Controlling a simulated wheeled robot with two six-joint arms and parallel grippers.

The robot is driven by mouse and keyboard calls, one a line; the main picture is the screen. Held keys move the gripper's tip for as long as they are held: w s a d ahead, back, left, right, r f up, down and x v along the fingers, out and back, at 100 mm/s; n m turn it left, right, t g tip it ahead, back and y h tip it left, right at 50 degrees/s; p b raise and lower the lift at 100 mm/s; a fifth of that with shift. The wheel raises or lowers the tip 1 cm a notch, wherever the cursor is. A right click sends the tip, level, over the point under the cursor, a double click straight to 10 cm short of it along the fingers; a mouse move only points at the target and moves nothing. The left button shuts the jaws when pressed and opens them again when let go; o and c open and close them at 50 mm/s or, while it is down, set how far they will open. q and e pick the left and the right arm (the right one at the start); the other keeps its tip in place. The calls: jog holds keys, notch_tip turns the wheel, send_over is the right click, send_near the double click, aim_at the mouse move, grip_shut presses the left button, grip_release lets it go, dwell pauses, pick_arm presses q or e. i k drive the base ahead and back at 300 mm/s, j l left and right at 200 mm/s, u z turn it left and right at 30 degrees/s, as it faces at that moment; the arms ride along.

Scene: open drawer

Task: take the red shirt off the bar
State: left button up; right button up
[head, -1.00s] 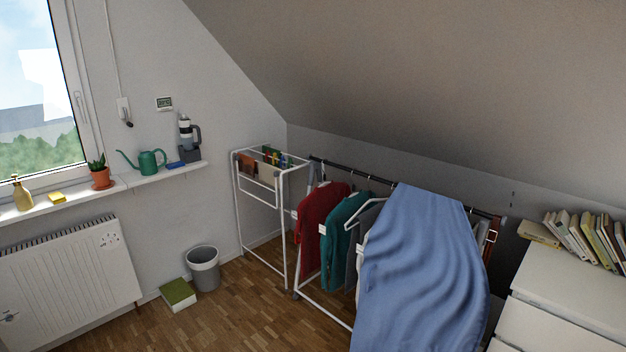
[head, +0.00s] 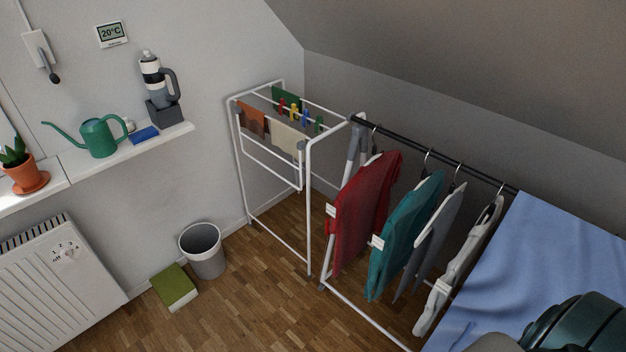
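The red shirt (head: 362,212) hangs on a hanger at the left end of the dark bar (head: 440,156). A white tag shows on its left edge. A teal shirt (head: 403,240) hangs just right of it, with a small gap between them. My arm's dark green and grey links show at the lower right corner, over the blue cloth. Neither gripper's fingers are in view.
A grey garment (head: 432,238) and a white one (head: 462,262) hang further right, then a blue sheet (head: 545,255) drapes over the bar. A white drying rack (head: 309,215) stands close left of the red shirt. A bin (head: 204,252) and green-topped box (head: 174,286) are on the floor.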

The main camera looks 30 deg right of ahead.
aim_at(360, 209)
jog(key=i+j+z, duration=0.1)
jog(key=i+z, duration=0.15)
jog(key=i, duration=0.3)
jog(key=i+j+z, duration=0.25)
jog(key=i, duration=0.25)
